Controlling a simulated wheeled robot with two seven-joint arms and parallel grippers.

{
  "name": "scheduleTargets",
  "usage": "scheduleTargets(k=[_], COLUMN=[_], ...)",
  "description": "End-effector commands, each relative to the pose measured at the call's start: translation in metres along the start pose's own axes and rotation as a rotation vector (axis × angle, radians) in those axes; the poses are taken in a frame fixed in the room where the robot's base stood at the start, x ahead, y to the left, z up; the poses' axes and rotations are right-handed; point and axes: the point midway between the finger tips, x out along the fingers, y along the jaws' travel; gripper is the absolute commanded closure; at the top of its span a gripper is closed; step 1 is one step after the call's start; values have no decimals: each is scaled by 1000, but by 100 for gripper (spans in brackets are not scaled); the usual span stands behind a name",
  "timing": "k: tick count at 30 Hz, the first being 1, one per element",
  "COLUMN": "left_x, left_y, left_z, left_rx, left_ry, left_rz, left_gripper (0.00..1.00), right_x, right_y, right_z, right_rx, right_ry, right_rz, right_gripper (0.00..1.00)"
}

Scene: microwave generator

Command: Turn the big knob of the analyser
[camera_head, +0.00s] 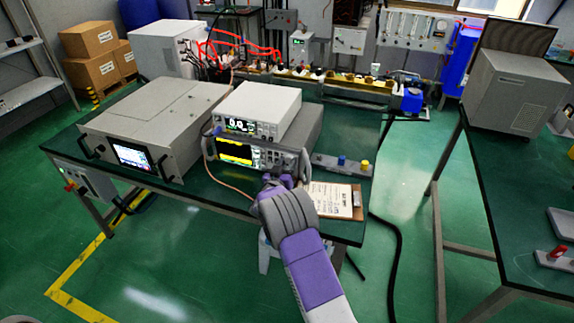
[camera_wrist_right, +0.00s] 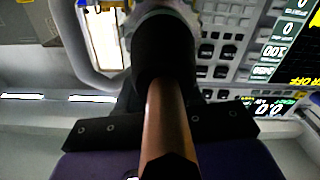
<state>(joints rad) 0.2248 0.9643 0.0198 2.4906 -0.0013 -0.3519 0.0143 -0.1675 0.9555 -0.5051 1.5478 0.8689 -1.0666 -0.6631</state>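The analyser (camera_head: 237,151) is the grey instrument with the yellow-traced screen, under a white instrument on the table. My right gripper (camera_head: 280,181) is at the right part of its front panel, where it hides the big knob in the head view. In the right wrist view, the dark finger (camera_wrist_right: 165,60) of my right gripper stands in the middle, in front of the button panel. A rounded grey part, perhaps the big knob (camera_wrist_right: 168,14), shows just beyond its tip. Contact and the finger gap are hidden. My left gripper is not in view.
The white instrument (camera_head: 259,110) sits on the analyser. A large grey unit (camera_head: 156,125) with a screen stands to the left. A clipboard (camera_head: 332,200) and a strip with blue and yellow knobs (camera_head: 342,165) lie to the right. A cable hangs at the analyser's left front.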

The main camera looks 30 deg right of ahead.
Motion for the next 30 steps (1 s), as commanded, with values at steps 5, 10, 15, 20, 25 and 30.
scheduleTargets(k=[5, 10, 15, 20, 25, 30], left_x=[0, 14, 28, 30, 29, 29], left_y=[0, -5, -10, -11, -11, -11], left_z=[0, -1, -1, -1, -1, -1], left_rx=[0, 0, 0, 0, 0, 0], left_ry=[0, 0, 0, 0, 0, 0], left_rz=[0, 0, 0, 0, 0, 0], left_gripper=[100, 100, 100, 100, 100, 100], right_x=[0, 0, 0, 0, 0, 0], right_y=[0, 0, 0, 0, 0, 0], right_z=[0, 4, 4, 2, 1, 1], right_rx=[3, 120, 289, 350, 350, 350], right_ry=[0, 0, -1, -1, -2, -2], right_rz=[1, 2, 2, 1, 1, 0], right_gripper=[95, 95, 95, 95, 95, 54])
